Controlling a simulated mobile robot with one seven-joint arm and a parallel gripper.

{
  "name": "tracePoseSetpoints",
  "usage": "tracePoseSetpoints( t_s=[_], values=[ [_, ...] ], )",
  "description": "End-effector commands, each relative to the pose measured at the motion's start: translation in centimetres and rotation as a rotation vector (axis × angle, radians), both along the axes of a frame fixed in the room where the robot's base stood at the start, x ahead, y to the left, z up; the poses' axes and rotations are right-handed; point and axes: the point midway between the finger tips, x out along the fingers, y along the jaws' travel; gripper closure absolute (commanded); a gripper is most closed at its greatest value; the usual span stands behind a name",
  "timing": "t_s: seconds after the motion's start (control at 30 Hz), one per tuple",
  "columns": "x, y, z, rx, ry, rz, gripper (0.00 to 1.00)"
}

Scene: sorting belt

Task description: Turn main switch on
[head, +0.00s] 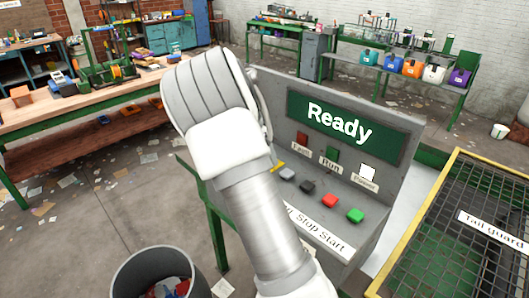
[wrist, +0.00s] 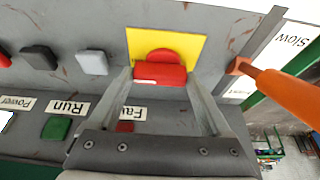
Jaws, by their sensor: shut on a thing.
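The main switch (wrist: 160,72) is a red knob on a yellow plate (wrist: 195,45), on the grey sloped face of the control panel (head: 385,205). In the wrist view my gripper (wrist: 161,78) has one finger on each side of the red knob and is shut on it. In the head view my arm hides the knob and the gripper; only a yellow edge of the plate (head: 277,166) shows. The panel screen (head: 340,122) reads "Ready". The Power lamp (head: 367,172) looks bright white; the Fault lamp (head: 302,137) and Run lamp (head: 332,153) look dark.
Grey (head: 287,173), black (head: 307,186), red (head: 329,200) and green (head: 355,215) buttons line the panel. An orange lever (wrist: 275,90) stands close to my gripper on the right in the wrist view. A yellow-framed mesh guard (head: 450,215) and a bin (head: 160,265) flank the panel.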

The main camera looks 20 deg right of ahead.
Motion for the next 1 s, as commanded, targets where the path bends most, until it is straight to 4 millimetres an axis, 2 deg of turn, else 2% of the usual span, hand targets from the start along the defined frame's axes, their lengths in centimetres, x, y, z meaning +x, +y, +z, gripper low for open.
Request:
tracePoseSetpoints(
  t_s=[0.47,0.5,0.57,0.87,1.0],
  values=[
    [0.0,0.1,-0.1,0.002,-0.001,-0.014,0.73],
    [0.0,0.1,0.0,0.002,-0.001,-0.014,0.10],
    [0.0,0.1,0.0,0.002,-0.001,-0.014,0.00],
    [0.0,0.1,0.2,0.001,-0.001,-0.011,0.00],
    [-0.1,0.7,1.7,0.002,-0.004,-0.010,0.00]
  ],
)
